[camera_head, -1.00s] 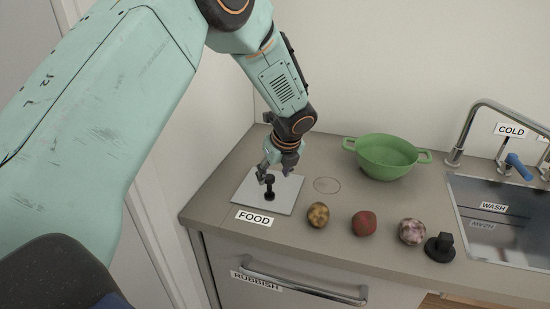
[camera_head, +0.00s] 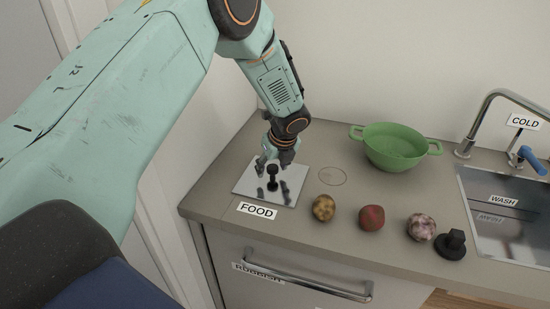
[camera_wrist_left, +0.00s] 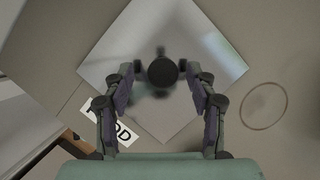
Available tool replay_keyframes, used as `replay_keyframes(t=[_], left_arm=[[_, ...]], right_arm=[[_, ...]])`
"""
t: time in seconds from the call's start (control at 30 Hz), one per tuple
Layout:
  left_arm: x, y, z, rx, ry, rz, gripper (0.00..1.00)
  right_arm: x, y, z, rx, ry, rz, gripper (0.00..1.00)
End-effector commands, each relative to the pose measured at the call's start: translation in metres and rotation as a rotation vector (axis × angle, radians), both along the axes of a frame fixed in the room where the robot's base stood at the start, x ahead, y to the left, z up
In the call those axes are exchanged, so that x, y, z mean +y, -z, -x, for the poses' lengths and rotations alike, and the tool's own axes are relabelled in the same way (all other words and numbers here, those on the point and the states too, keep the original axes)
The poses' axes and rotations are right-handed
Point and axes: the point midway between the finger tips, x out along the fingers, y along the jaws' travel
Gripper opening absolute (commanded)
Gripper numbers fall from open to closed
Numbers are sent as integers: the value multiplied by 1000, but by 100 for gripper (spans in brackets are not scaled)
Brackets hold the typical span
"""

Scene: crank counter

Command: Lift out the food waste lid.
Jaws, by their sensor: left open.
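The food waste lid (camera_head: 251,189) is a square, shiny grey plate lying flat in the counter behind the FOOD label (camera_head: 257,211). A black upright knob (camera_head: 272,176) stands at its middle. My left gripper (camera_head: 272,164) is open above the lid, just behind the knob in the head view. In the left wrist view the lid (camera_wrist_left: 205,52) fills the middle, and the round knob top (camera_wrist_left: 162,72) shows between the two spread fingers of my left gripper (camera_wrist_left: 161,84). I cannot tell whether the fingers touch the knob. My right gripper is not in view.
Three mottled round items (camera_head: 371,217) and a black stopper-like piece (camera_head: 451,244) line the counter's front right. A green colander (camera_head: 392,150) stands behind them, beside a sink (camera_head: 505,215) with a tap. A faint ring (camera_head: 333,176) marks bare counter right of the lid.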

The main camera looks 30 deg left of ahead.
Motion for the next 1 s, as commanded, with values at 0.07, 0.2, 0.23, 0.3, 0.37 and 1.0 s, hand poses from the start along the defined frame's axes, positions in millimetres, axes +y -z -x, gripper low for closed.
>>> replay_keyframes(t=[0.07,0.2,0.23,0.3,0.37,1.0], left_arm=[[3,8,-2,1,0,0,57],[7,14,-5,0,0,0,57],[7,15,-5,-1,0,-1,57],[8,16,-5,0,0,0,57],[8,16,-6,0,0,0,57],[8,16,-6,0,0,0,14]], right_arm=[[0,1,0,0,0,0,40],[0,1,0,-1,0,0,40],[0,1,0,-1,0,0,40],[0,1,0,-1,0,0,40],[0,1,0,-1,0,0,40],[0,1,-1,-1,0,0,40]])
